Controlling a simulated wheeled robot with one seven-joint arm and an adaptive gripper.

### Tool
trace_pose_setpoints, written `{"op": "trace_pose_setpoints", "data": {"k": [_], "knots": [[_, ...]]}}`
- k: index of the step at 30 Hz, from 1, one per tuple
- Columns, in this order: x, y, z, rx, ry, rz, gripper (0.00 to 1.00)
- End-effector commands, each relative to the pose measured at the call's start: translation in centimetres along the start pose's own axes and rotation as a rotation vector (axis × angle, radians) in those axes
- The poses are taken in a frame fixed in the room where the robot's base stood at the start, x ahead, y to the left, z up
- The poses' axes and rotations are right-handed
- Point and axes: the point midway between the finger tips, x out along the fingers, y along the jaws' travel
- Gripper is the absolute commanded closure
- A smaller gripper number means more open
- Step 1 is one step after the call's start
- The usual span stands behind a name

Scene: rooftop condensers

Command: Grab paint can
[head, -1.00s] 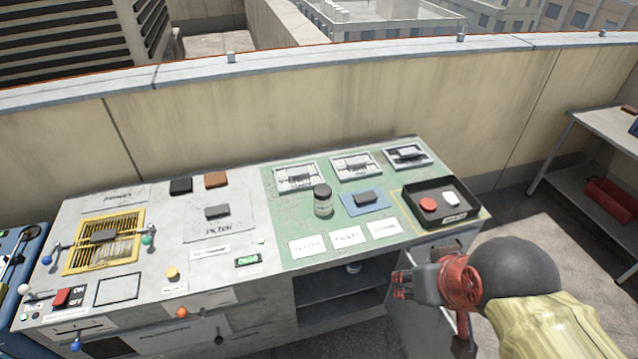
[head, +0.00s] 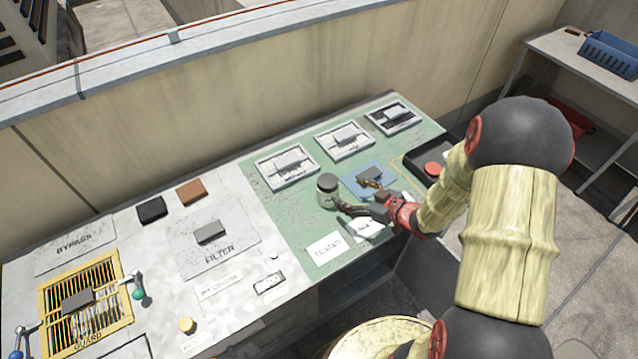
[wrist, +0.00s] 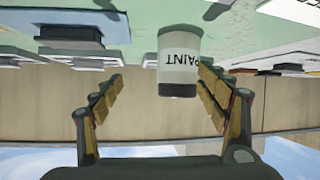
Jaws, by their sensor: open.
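The paint can (head: 327,190) is a small white can with a dark lid, standing on the green mat of the bench. In the wrist view, which is upside down, the paint can (wrist: 179,62) shows its PAINT label. My gripper (head: 352,196) is open and low over the mat, to the right of the can in the head view. In the wrist view my gripper (wrist: 158,74) has its fingers spread, with the can between their tips but nearer the right finger. I cannot tell whether that finger touches the can.
A blue pad with a dark block (head: 370,175) lies close beside my gripper. Several framed panels (head: 287,166) line the back of the mat. A black tray with a red disc (head: 432,169) is to the right, partly hidden by my arm. White label cards (head: 324,248) lie in front.

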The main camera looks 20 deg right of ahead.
Motion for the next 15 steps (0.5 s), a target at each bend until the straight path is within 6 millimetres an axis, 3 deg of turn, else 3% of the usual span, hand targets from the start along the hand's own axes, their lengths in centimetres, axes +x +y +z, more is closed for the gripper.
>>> {"op": "trace_pose_setpoints", "data": {"k": [6, 15], "knots": [[0.4, -2.3, 1.2, 0.043, 0.073, -0.074, 0.26], [3.4, -2.8, 1.2, 0.042, 0.075, -0.078, 0.26]]}}
